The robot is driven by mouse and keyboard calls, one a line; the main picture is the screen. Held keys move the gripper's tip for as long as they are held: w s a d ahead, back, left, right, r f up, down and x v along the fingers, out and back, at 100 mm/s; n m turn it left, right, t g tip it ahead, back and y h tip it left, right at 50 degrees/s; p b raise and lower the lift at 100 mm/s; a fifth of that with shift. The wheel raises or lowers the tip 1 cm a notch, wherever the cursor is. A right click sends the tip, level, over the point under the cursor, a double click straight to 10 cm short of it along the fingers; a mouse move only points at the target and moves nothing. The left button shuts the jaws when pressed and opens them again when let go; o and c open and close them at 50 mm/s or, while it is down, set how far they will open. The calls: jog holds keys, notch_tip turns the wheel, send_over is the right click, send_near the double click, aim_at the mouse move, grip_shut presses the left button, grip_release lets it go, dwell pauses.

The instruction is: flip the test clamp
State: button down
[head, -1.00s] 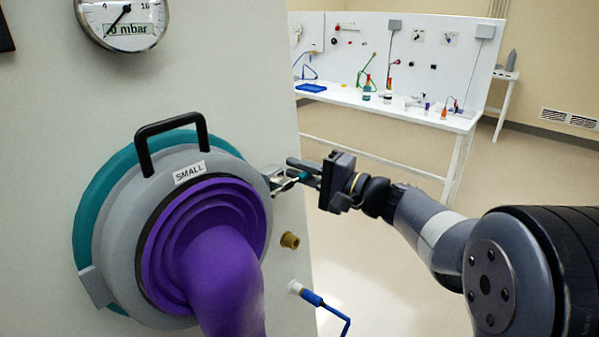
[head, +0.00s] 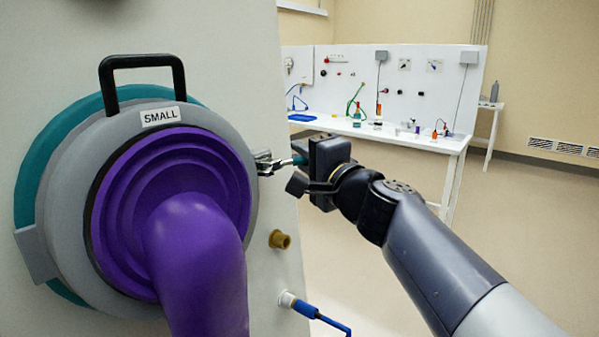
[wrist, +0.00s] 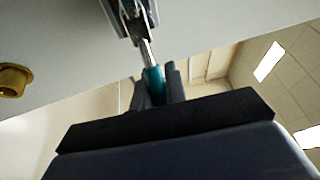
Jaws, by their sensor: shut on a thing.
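The test clamp (head: 266,163) is a small metal toggle clamp at the right edge of the grey ring around the glove port. In the wrist view the clamp's metal body (wrist: 130,14) is at the top, and its lever runs down to a teal grip (wrist: 153,84). My gripper (head: 301,162) is to the right of the port, and in the wrist view its fingers (wrist: 158,88) are shut on the teal grip.
A brass fitting (head: 280,240) and a blue hose connector (head: 300,305) stick out of the panel below the clamp. A white bench (head: 390,136) stands behind; the floor between is clear.

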jog(key=shift+s+m+t+h+b, duration=0.1)
jog(key=shift+m+t+h+b, duration=0.2)
jog(key=shift+h, duration=0.1)
jog(key=c, duration=1.4)
grip_release()
jog(key=shift+c, duration=0.2)
jog(key=shift+d, duration=0.1)
